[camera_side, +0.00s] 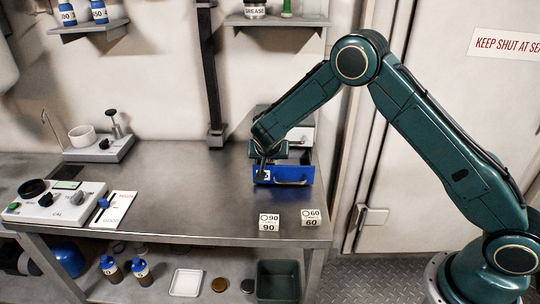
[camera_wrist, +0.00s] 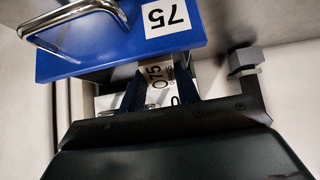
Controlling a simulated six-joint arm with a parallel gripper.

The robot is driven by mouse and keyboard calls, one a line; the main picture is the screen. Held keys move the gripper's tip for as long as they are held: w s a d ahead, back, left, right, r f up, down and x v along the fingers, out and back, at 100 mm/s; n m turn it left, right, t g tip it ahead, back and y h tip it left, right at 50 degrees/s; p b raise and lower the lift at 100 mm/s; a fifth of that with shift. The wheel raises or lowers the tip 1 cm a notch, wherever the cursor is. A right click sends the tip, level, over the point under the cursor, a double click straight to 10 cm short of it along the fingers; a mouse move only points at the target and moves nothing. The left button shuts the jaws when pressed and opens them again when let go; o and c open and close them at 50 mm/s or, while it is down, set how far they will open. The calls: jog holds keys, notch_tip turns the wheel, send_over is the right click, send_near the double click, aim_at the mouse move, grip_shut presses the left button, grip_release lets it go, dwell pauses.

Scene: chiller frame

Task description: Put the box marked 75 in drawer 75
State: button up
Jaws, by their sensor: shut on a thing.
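The blue drawer (camera_side: 292,176) is pulled out from a grey cabinet on the bench. Its blue front with a metal handle and a white 75 label shows in the wrist view (camera_wrist: 100,55). My gripper (camera_side: 265,168) is down at the left part of the drawer. In the wrist view my gripper (camera_wrist: 160,88) is shut on the white box marked 75 (camera_wrist: 156,76), behind the drawer front. Whether the box touches the drawer floor cannot be told. The box is hidden in the side view.
White boxes marked 90 (camera_side: 269,222) and 60 (camera_side: 311,217) stand at the bench's front edge. The grey cabinet (camera_side: 302,134) is behind the drawer. A dark post (camera_side: 211,80) rises to its left. The bench between the post and the calibration unit (camera_side: 55,203) is largely clear.

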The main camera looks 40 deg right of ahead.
aim_at(269, 164)
jog(key=shift+f, duration=0.15)
jog(key=f, duration=0.2)
jog(key=d+f, duration=0.1)
jog(key=shift+w, duration=0.4)
jog(key=shift+r, duration=0.2)
jog(key=shift+w+r+g+y, duration=0.1)
jog(key=shift+r+g+y, duration=0.05)
jog(key=shift+g+y, duration=1.25)
jog(key=shift+f, duration=0.85)
jog(key=shift+f, duration=0.1)
jog(key=o, duration=0.7)
